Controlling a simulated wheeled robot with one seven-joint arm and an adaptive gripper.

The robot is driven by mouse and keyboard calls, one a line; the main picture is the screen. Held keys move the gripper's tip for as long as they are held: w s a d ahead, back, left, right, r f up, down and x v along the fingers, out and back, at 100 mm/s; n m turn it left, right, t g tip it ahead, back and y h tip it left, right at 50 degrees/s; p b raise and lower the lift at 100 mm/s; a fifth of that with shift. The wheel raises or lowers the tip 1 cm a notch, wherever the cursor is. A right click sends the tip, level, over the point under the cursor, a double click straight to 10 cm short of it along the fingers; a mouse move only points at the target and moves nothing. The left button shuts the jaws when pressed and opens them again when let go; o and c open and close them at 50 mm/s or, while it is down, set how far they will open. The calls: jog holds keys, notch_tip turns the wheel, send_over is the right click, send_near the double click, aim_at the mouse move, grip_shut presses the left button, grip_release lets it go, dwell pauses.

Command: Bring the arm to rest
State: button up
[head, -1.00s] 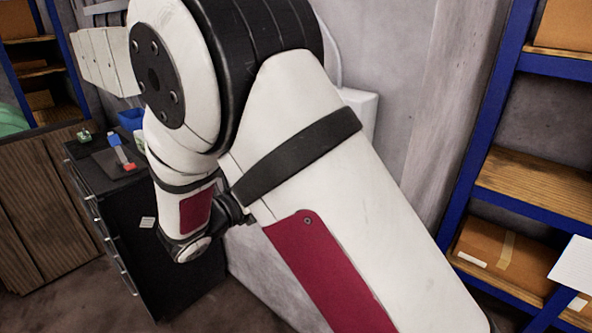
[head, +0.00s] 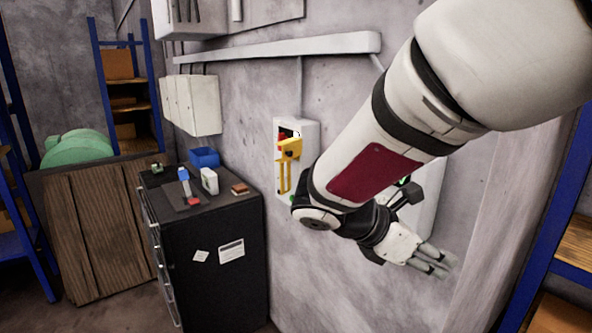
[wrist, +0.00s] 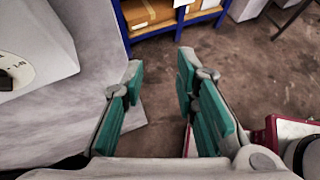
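My gripper (head: 440,262) is at the end of my white arm, at the right of the head view, in front of the grey wall. In the wrist view my gripper (wrist: 160,85) shows its two teal-padded fingers spread apart with nothing between them.
A white wall box with a yellow part (head: 288,150) is left of my arm. A dark cabinet (head: 222,215) holds small items and a blue bin (head: 204,157). A blue-framed shelf (head: 555,265) stands at right. A white housing (wrist: 35,50) is close at left in the wrist view.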

jog(key=s+a+r+m+t+y, duration=0.1)
jog(key=s+a+r+m+y, duration=0.1)
jog(key=s+m+y, duration=0.3)
jog(key=s+a+r+m+t+y, duration=0.2)
jog(key=s+m+y, duration=0.4)
jog(key=s+m, duration=0.5)
jog(key=m, duration=0.4)
jog(key=shift+o, duration=0.3)
